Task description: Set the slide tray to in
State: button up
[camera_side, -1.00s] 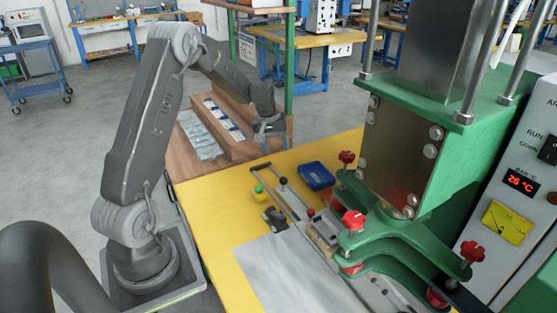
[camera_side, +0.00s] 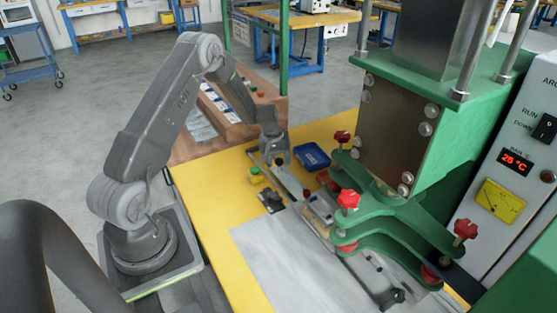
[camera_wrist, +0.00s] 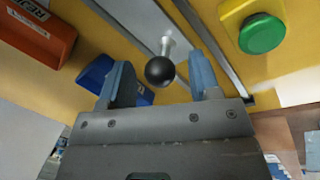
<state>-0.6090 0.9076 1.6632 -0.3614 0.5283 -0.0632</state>
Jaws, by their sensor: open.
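The slide tray's metal strip (camera_side: 290,184) runs diagonally across the yellow table toward the green press. In the wrist view, a black ball knob (camera_wrist: 160,71) stands on a short metal post over the grey strip (camera_wrist: 138,18). My gripper (camera_wrist: 160,75) is open, with its two blue-grey fingers on either side of the knob; I cannot tell whether they touch it. The part of the tray under the press is largely hidden.
The green press (camera_side: 410,215) with red knobs stands right. A yellow box with a green button (camera_wrist: 262,33) sits beside the strip. A blue box (camera_side: 311,156) and a red-orange box (camera_wrist: 35,38) lie on its other side. A grey sheet (camera_side: 290,260) covers the table front.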

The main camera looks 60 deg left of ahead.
jog(key=shift+c, duration=0.2)
grip_shut()
send_over(300, 195)
dwell(0.6)
jog(key=shift+o, duration=0.2)
grip_release()
jog(key=shift+a, duration=0.1)
jog(key=shift+r, duration=0.1)
notch_tip(300, 195, up, 14)
jog(key=s+a, duration=0.1)
jog(key=s, duration=0.1)
jog(key=shift+a+f, duration=0.25)
jog(key=shift+s+d, duration=0.1)
